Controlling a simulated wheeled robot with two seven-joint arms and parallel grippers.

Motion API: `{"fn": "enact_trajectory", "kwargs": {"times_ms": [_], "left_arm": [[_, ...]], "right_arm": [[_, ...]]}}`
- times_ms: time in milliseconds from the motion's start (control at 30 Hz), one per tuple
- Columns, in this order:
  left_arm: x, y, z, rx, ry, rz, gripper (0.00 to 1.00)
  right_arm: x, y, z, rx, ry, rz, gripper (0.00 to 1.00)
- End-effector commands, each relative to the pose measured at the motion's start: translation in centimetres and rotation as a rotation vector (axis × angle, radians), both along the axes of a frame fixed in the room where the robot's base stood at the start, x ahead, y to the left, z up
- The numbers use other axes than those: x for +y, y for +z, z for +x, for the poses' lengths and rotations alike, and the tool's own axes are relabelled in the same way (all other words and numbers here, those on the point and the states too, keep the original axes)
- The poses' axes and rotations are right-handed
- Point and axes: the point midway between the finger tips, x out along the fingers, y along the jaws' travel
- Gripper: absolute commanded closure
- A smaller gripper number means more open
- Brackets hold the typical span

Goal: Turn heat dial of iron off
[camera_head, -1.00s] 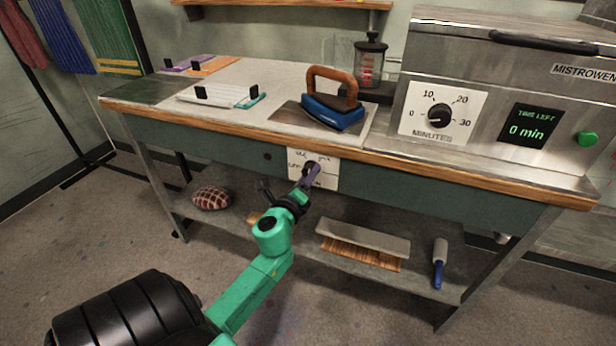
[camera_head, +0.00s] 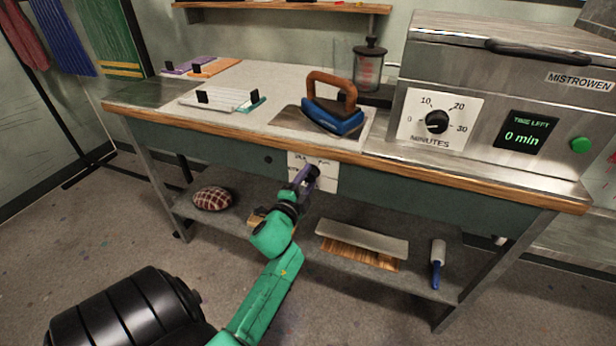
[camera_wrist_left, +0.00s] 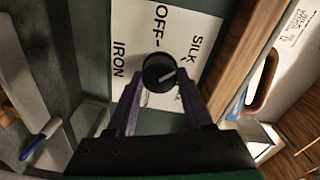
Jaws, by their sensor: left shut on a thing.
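The heat dial (camera_wrist_left: 159,72) is a round black knob with a pale pointer line, on a white panel (camera_wrist_left: 190,25) marked OFF, SILK and IRON. In the left wrist view its line slants toward the right, on the SILK side of the panel and not at OFF. My left gripper (camera_wrist_left: 161,82) has its purple fingers on both sides of the knob and is shut on it. In the head view my left gripper (camera_head: 309,174) is at the white panel on the table's front and largely hides the dial. The blue iron (camera_head: 335,117) with a wooden handle rests above on the tabletop. My right gripper is not in view.
The table's wooden front edge (camera_head: 240,132) runs just above the panel. The lower shelf holds a checked cushion (camera_head: 212,198), a brush (camera_head: 362,242) and a blue-handled roller (camera_head: 437,265). A steel steamer (camera_head: 480,85) with a minutes dial stands at the right.

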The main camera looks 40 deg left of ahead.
Motion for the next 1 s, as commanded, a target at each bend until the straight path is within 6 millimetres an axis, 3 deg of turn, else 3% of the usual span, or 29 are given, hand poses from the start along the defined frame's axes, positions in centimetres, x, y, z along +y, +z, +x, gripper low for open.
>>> {"fn": "enact_trajectory", "kwargs": {"times_ms": [1000], "left_arm": [[0.1,0.1,-0.1,-0.299,0.003,-0.873,1.0]], "right_arm": [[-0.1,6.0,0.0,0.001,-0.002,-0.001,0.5]]}}
